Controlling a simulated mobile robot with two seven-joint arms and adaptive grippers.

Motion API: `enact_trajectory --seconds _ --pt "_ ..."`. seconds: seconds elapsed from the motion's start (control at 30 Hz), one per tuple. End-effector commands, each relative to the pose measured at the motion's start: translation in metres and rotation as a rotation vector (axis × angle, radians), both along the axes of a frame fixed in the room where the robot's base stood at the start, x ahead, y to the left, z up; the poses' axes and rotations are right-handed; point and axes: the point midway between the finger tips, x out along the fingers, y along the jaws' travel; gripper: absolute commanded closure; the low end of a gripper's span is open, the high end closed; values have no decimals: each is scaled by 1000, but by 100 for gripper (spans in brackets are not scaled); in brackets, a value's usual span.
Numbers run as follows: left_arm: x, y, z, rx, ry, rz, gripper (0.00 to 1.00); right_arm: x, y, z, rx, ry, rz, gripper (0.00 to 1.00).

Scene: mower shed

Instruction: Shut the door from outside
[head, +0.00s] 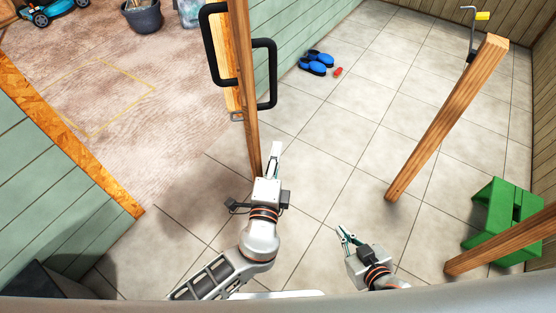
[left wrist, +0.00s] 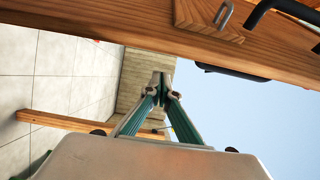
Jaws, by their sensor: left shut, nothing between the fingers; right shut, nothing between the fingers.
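The door (head: 243,90) stands open and shows edge-on in the head view as a tall wooden strip. A black handle (head: 209,45) sticks out on its left side and another black handle (head: 271,75) on its right side. My left gripper (head: 276,148) is shut and empty, just right of the door's lower part in the picture. In the left wrist view, the shut fingers (left wrist: 162,85) are near the wooden door edge (left wrist: 120,30); I cannot tell whether they touch it. My right gripper (head: 343,232) is shut and empty over the tiles, away from the door.
Wooden posts (head: 450,115) and (head: 510,238) and a green stool (head: 490,215) stand at the right. Blue clogs (head: 316,62) and a red object (head: 338,72) lie on the tiles. A mower (head: 50,11) and a bucket (head: 142,16) are at the upper left. The middle tiles are clear.

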Motion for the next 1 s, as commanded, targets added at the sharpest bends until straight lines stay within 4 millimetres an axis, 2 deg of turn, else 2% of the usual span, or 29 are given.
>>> enact_trajectory --seconds 0.1,0.23,1.0 --pt "-4 17 0 4 2 0 100 2 -1 9 -2 -4 0 100" --pt "-5 25 0 3 3 0 100 2 -1 12 -1 -5 -1 100" --pt "-2 35 -2 3 1 -7 100 1 -1 9 -3 -3 0 100"
